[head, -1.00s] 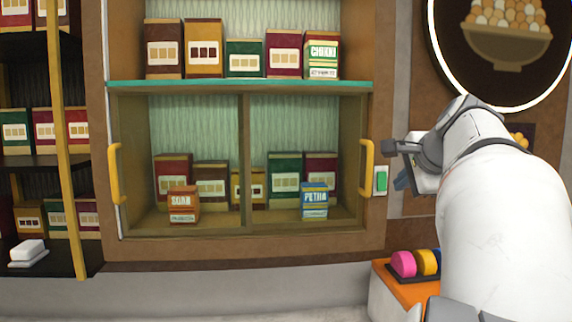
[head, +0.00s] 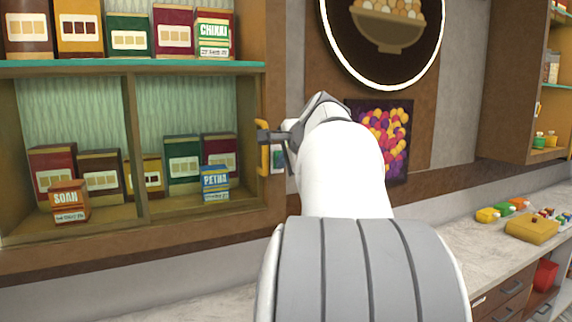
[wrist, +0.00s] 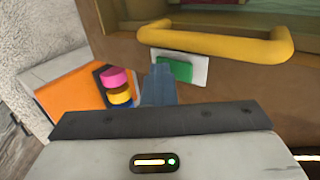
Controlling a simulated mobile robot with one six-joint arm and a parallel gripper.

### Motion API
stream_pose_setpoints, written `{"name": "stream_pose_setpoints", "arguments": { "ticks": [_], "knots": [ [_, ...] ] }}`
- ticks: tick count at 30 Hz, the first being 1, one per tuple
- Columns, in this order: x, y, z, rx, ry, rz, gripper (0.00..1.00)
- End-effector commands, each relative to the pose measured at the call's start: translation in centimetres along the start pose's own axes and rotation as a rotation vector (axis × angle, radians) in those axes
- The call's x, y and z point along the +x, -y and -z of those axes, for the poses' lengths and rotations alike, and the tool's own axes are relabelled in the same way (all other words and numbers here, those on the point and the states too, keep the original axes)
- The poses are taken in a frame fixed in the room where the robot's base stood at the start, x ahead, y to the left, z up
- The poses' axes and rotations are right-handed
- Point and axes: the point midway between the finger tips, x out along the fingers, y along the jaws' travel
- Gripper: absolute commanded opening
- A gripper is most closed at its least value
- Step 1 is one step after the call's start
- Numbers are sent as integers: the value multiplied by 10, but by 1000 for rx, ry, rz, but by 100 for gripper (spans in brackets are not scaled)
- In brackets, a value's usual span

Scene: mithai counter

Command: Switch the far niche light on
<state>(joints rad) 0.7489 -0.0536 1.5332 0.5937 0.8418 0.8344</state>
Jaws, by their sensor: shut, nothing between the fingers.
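A green rocker switch (wrist: 174,68) on a white plate (wrist: 203,70) sits on the brown wood frame in the wrist view, just below the yellow handle (wrist: 215,42). In the head view the switch plate (head: 277,160) shows right of the niche cupboard, partly behind my gripper. My gripper (wrist: 158,72) is shut and empty. In the wrist view its fingertips overlap the left edge of the plate, beside the green rocker. I cannot tell whether they touch it. The niche (head: 70,110) holds several boxes and looks dim.
The yellow handle (head: 263,150) stands out close to my gripper. An orange board (wrist: 70,98) with pink and yellow round pieces lies left in the wrist view. A counter (head: 470,245) with a yellow box (head: 532,228) runs along the right.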

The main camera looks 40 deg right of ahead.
Motion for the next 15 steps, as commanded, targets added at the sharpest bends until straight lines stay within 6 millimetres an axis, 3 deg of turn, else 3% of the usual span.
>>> {"name": "stream_pose_setpoints", "arguments": {
  "ticks": [15],
  "knots": [
    [-5,10,-2,-1,4,8,0]
  ]
}}
